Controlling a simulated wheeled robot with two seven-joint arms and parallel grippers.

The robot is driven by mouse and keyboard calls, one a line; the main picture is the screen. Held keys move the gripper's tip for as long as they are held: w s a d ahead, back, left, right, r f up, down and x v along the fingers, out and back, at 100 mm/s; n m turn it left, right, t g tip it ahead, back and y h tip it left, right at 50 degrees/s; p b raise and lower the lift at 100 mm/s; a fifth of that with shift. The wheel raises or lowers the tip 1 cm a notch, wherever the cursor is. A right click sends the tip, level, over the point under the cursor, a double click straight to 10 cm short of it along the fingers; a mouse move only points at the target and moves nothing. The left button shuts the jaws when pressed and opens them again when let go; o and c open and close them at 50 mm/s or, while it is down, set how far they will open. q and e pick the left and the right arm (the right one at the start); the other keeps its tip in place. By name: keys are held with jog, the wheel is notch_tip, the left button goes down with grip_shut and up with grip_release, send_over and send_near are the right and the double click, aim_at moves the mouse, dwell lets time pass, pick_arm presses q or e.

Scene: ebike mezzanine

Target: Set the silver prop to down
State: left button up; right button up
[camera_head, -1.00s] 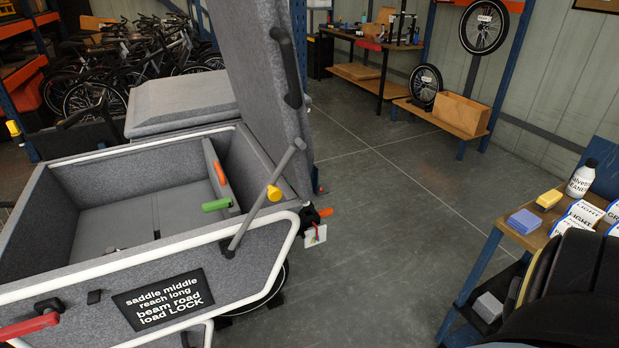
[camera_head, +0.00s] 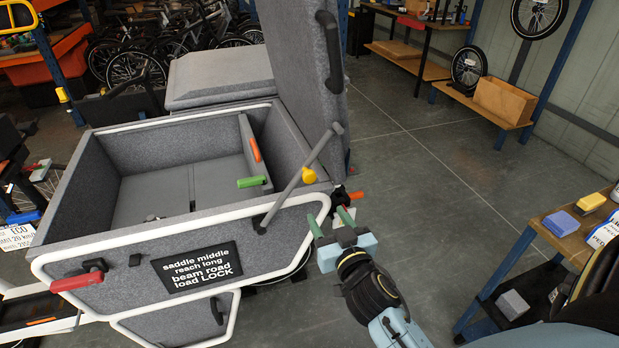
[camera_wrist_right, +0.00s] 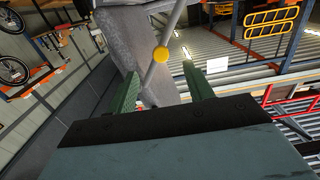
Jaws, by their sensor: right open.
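The silver prop (camera_head: 290,192) is a grey bar slanting up from the side of the grey cargo box (camera_head: 180,119) to a rounded end beside the upright lid (camera_head: 292,70). A yellow knob (camera_head: 308,176) sits partway along it. In the right wrist view the prop and yellow knob (camera_wrist_right: 160,54) show beyond the fingers. My right gripper (camera_head: 330,219) is open and empty, below and to the right of the knob, apart from the prop. Its green fingers also frame the prop in the wrist view (camera_wrist_right: 160,90). My left gripper is not in view.
Orange (camera_head: 256,150) and green (camera_head: 251,182) handles sit inside the box; a red handle (camera_head: 77,281) is on its front. An orange lever (camera_head: 356,195) is close behind my right gripper. A workbench (camera_head: 547,224) stands at right. Floor between is clear.

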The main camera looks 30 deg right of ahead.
aim_at(310, 180)
jog(key=x, duration=0.4)
jog(key=r+p+x, duration=0.1)
jog(key=x, duration=0.8)
jog(key=shift+w+d+r, duration=0.1)
jog(key=shift+d+r, duration=0.1)
jog(key=shift+r, duration=0.15)
grip_shut()
